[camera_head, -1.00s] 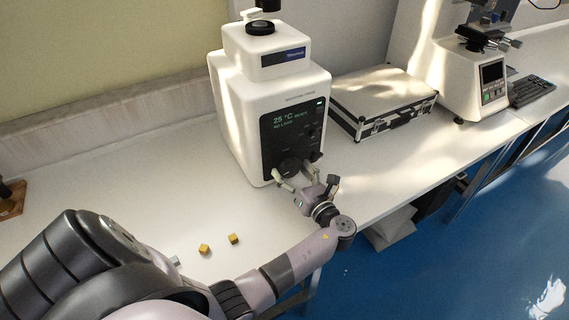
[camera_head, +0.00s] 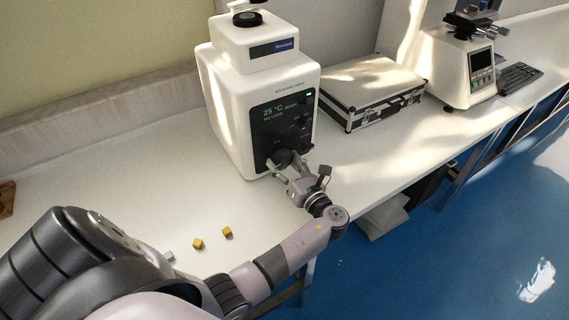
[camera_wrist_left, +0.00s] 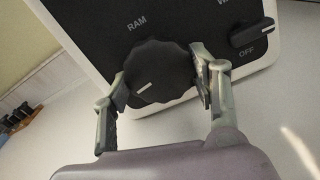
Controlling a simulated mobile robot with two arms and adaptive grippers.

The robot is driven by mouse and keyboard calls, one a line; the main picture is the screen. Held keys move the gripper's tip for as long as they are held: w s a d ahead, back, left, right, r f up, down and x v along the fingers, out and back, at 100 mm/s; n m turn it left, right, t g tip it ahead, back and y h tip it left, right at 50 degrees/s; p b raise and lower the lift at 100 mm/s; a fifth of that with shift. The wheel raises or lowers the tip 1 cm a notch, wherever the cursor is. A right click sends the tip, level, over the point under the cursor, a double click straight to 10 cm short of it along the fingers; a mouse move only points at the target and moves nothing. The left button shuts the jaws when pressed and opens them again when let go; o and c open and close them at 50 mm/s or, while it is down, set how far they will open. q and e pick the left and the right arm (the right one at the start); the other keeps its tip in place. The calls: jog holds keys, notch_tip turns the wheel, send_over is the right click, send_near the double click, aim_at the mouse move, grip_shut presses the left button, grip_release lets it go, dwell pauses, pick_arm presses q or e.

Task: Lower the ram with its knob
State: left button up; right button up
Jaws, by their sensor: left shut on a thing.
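The white mounting press (camera_head: 222,100) stands on the bench with a black front panel (camera_head: 268,118). Its display reads 25 °C and NO LOAD. The black ram knob (camera_head: 284,158) is low on the panel; it also shows in the left wrist view (camera_wrist_left: 158,72) under the word RAM, with a white mark pointing to the lower left. My left gripper (camera_head: 288,168) is shut on the knob. In the left wrist view its fingers (camera_wrist_left: 160,84) hold the knob from both sides. My right gripper is not in view.
A smaller switch (camera_wrist_left: 252,34) sits right of the knob by the word OFF. A metal-edged case (camera_head: 372,90) lies right of the press. Small yellow cubes (camera_head: 198,244) lie left of my arm. Another tester (camera_head: 460,68) stands farther right.

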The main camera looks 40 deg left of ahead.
pick_arm(q)
jog(key=shift+c, duration=0.5)
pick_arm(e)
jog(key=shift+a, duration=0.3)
pick_arm(q)
jog(key=shift+n, duration=0.3)
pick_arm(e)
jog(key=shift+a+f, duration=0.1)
pick_arm(q)
jog(key=n+b, duration=0.1)
jog(key=n, duration=0.2)
jog(key=shift+w+n, duration=0.1)
jog(key=shift+n, duration=0.2)
jog(key=shift+n+b, duration=0.35)
jog(key=shift+n, duration=0.85)
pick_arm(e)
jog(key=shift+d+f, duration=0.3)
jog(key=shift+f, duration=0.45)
pick_arm(q)
jog(key=o, duration=1.2)
jog(key=shift+c, duration=0.2)
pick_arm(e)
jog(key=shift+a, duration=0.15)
